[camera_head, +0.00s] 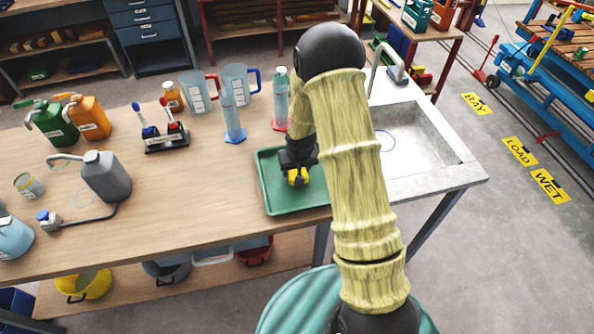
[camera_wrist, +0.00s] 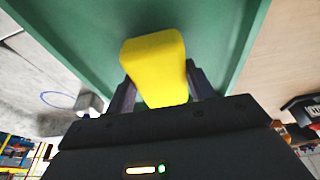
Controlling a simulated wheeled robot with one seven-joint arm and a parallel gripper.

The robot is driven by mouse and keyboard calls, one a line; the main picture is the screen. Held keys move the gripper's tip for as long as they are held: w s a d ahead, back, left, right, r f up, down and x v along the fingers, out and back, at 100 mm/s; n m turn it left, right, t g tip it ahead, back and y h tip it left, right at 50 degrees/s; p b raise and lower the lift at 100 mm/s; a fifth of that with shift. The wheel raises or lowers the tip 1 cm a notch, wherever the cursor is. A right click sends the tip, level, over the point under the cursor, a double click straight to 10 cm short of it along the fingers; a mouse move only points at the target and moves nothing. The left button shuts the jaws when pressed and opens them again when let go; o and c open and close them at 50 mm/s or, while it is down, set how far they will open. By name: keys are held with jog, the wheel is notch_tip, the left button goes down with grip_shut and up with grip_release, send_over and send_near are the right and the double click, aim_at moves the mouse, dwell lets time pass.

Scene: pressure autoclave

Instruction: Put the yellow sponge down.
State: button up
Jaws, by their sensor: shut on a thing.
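The yellow sponge (camera_wrist: 154,62) is between the two fingers of my gripper (camera_wrist: 158,88) in the wrist view, which is shut on it. In the head view my gripper (camera_head: 298,177) points down over the green tray (camera_head: 275,208), with a bit of the yellow sponge (camera_head: 298,178) showing below it. The green tray also fills the background of the wrist view (camera_wrist: 80,30). I cannot tell whether the sponge touches the tray floor. My arm hides part of the tray's right side.
The tray lies on the wooden bench (camera_head: 180,220) beside a grey sink (camera_head: 405,145) with a tap (camera_head: 380,55). Cylinders (camera_head: 232,115), jugs (camera_head: 198,92) and a bottle (camera_head: 281,95) stand behind it. A grey can (camera_head: 105,177) stands left. Bench between them is clear.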

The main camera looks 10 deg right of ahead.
jog(key=shift+f, duration=0.9)
jog(key=shift+f, duration=0.15)
jog(key=o, duration=0.9)
jog(key=shift+o, duration=0.2)
jog(key=b+v, duration=0.1)
jog(key=v, duration=1)
jog(key=shift+s+r, duration=0.15)
jog(key=shift+r, duration=0.5)
